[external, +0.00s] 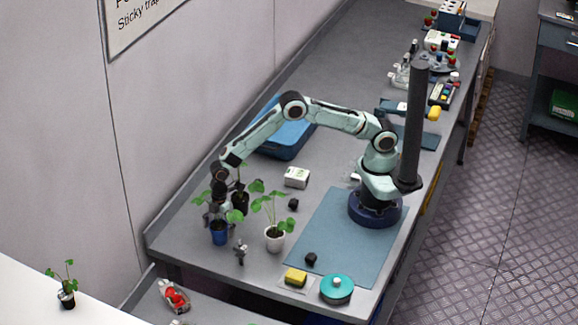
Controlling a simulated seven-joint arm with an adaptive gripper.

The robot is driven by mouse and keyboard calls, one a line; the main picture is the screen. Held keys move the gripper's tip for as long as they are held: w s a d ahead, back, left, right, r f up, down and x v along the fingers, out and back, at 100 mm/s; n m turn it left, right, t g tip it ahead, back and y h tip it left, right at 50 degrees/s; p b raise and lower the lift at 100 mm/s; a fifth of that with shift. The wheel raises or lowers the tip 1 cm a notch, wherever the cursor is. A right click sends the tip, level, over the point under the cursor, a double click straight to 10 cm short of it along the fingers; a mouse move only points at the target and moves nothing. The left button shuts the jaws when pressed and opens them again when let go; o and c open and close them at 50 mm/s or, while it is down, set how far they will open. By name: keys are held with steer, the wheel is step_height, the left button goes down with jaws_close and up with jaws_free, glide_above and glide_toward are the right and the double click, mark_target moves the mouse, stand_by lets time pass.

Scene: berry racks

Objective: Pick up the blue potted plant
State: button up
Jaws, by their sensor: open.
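The blue potted plant (219,236) stands upright near the far left end of the grey bench, with green leaves above its blue pot. My gripper (213,215) is just above the pot, among or beside the leaves. It is open; the leaves and the small scale hide the exact place of its fingers. I cannot tell whether the fingers touch the plant. My arm reaches over the bench from its base on the blue-grey mat.
A white potted plant (275,240) stands close on the right, and a black potted plant (240,202) just behind. A small grey clamp-like item (240,252) is in front. The bench edge is near the blue pot.

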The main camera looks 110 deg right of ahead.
steer(key=shift+w+f, duration=0.1)
steer(key=shift+f, duration=0.75)
steer(key=c, duration=1.2)
steer(key=shift+o, duration=0.2)
steer(key=shift+r, duration=0.15)
